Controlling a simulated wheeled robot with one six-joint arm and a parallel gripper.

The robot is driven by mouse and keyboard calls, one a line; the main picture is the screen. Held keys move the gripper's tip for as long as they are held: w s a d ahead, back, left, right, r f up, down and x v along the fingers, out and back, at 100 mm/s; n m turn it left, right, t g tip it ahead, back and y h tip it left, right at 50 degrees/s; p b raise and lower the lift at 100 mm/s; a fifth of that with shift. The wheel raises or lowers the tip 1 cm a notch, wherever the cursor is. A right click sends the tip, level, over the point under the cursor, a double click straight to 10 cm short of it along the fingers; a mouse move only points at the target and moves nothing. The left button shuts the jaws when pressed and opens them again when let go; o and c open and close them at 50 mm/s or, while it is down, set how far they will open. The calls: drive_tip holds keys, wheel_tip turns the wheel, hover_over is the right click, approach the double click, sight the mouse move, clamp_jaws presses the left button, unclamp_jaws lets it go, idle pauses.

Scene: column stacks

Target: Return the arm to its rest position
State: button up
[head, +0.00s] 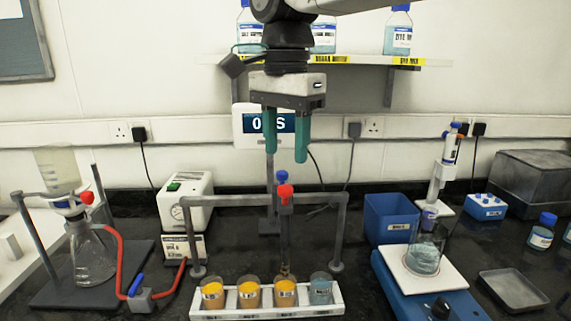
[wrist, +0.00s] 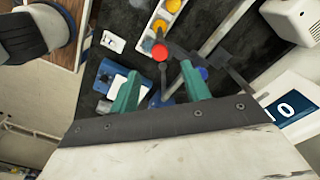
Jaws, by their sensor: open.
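My gripper (head: 286,150) hangs from my arm in the upper middle of the head view. Its two green fingers point down and stand apart with nothing between them. It is above the grey stand frame (head: 262,199), whose red and blue clamp knobs (head: 284,192) sit just below the fingertips. In the wrist view the gripper's green fingers (wrist: 160,92) are spread, and the red knob (wrist: 160,51) shows beyond them. A white rack (head: 267,313) under the frame holds three containers with yellow contents (head: 249,291) and one with bluish contents (head: 321,288).
A flask with red tubing (head: 92,258) stands left beside a white pump (head: 184,200). A shelf with bottles (head: 398,30) and a display (head: 243,124) are behind the arm.

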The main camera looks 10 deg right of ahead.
drive_tip(key=shift+r, duration=0.85)
drive_tip(key=shift+d, duration=0.1)
